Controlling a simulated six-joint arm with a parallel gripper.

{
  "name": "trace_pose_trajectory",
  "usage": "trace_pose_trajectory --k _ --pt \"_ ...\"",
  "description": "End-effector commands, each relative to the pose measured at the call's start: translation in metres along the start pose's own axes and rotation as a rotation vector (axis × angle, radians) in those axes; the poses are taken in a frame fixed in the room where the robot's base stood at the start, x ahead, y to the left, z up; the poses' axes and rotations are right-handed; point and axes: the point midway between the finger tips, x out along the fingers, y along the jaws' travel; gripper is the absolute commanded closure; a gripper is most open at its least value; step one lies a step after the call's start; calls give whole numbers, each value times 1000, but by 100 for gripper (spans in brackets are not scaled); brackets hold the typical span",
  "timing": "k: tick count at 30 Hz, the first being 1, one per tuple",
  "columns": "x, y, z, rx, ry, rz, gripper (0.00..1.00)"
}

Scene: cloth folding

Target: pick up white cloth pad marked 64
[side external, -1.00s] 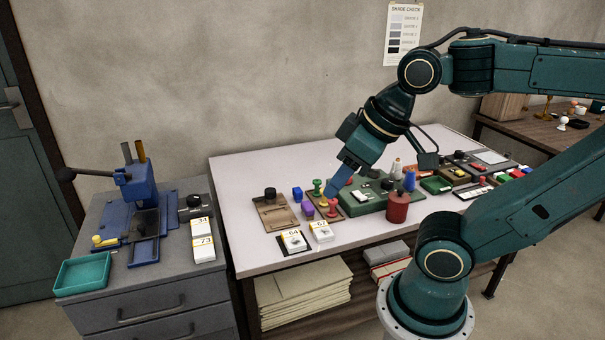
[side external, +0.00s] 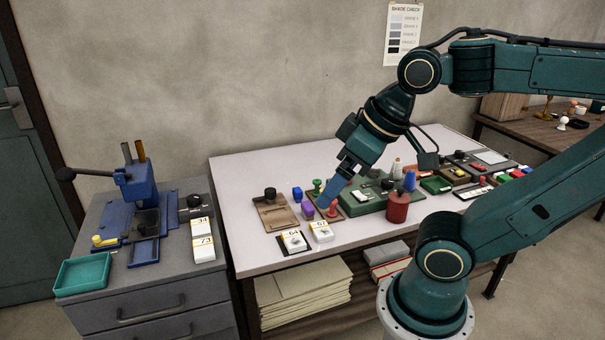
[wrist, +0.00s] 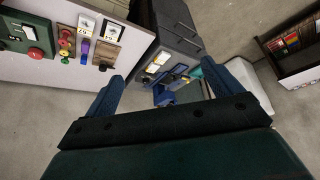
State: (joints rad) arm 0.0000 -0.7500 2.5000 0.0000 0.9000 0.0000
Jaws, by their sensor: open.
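The white cloth pad marked 64 (side external: 294,240) lies flat on a dark base near the table's front left edge. A similar white pad marked 67 (side external: 321,232) lies just to its right. My gripper (side external: 324,203) is above the table, up and right of pad 64 in the side view, and apart from it. In the wrist view my gripper (wrist: 170,84) is open, with its two blue fingers wide apart and nothing between them.
A wooden board with a black knob (side external: 272,214), a purple block (side external: 308,209) and stamps stand behind the pads. A green case (side external: 375,200) and a red canister (side external: 397,208) are to the right. The left cabinet holds a blue press (side external: 140,195).

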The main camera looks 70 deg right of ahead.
Motion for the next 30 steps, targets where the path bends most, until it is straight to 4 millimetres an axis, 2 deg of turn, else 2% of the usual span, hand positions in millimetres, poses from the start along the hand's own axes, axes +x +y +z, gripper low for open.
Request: trace_pose_trajectory --k 11,17,23,30 --pt "1 0 -1 -4 -2 1 4" --pt "7 4 -10 -39 -25 6 4" --pt "24 15 -29 -124 -72 6 4" --pt "54 39 -54 -248 -134 -17 4"
